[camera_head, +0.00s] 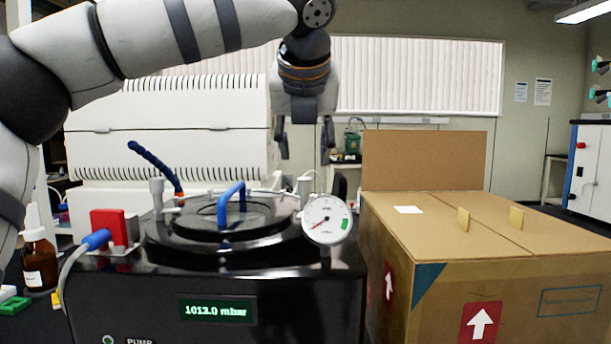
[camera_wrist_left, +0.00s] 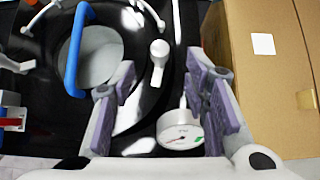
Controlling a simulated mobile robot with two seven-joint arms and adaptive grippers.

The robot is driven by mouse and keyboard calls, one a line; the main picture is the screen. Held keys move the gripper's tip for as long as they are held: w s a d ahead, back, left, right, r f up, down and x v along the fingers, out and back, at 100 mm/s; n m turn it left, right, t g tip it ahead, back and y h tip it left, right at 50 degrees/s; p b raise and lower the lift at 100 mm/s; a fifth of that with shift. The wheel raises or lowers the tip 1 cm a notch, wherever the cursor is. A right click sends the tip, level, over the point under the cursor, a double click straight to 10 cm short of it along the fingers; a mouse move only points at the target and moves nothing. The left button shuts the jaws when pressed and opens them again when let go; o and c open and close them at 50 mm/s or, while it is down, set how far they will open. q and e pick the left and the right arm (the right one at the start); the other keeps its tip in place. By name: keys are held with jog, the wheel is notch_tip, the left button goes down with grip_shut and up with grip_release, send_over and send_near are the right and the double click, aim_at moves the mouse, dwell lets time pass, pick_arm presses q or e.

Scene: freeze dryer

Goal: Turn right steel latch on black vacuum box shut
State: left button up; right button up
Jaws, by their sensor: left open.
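The black vacuum box (camera_head: 310,300) stands in front of me with a round lid that has a blue handle (camera_head: 231,203). The right steel latch (camera_head: 304,187) is a small pale post at the lid's right side, behind the gauge. In the left wrist view this latch (camera_wrist_left: 158,58) shows a round head with a short arm pointing toward the bottom of the picture. My left gripper (camera_head: 305,148) is open and empty, pointing down above the right latch. In the wrist view its fingers (camera_wrist_left: 161,85) lie on either side of the latch, apart from it. My right gripper is out of view.
A round pressure gauge (camera_head: 327,220) stands close in front of the right latch. A left latch (camera_head: 157,192) and a red valve block (camera_head: 109,228) are at the left. A cardboard box (camera_head: 510,275) stands close at the right. A white ribbed unit (camera_head: 170,130) is behind.

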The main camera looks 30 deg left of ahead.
aim_at(304, 201)
pick_arm(q)
jog(key=x, duration=0.9)
jog(key=shift+a, duration=0.15)
grip_shut()
